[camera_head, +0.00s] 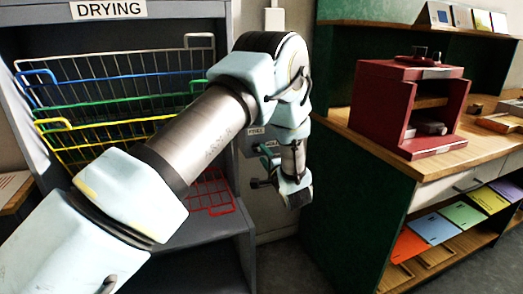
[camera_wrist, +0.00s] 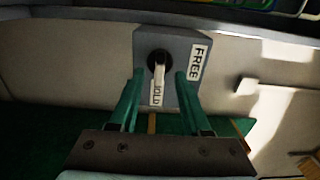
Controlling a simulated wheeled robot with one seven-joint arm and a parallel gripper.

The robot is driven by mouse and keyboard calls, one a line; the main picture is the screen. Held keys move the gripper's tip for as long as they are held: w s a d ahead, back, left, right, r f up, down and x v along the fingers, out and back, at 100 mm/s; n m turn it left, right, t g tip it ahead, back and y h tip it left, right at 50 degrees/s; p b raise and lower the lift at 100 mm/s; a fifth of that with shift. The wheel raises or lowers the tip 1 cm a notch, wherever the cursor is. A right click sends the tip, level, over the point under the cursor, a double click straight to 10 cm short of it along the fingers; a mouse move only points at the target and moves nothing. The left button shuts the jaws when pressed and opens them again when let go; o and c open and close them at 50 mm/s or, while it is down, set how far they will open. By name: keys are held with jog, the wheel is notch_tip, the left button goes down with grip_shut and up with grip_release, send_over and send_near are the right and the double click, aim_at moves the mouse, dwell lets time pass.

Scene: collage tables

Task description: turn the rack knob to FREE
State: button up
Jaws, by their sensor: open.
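The pointer hangs down toward the HOLD label (camera_wrist: 155,96). The FREE label (camera_wrist: 197,62) is to the right of the knob. My gripper (camera_wrist: 159,75) is open, with one green finger on each side of the pointer. I cannot tell whether the fingers touch it or how deep they reach. In the head view my gripper (camera_head: 278,184) is beside the rack, and the knob itself is hidden or too small to tell.
The grey drying rack (camera_head: 228,120) holds wire baskets in blue, green and yellow (camera_head: 100,128), with a red one lower down. On the right, a green-sided table (camera_head: 360,190) carries a dark red box (camera_head: 385,105). Floor shows between rack and table.

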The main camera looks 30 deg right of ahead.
jog(key=shift+w+d, duration=0.1)
jog(key=shift+w, duration=1.3)
jog(key=shift+c, duration=0.2)
grip_shut()
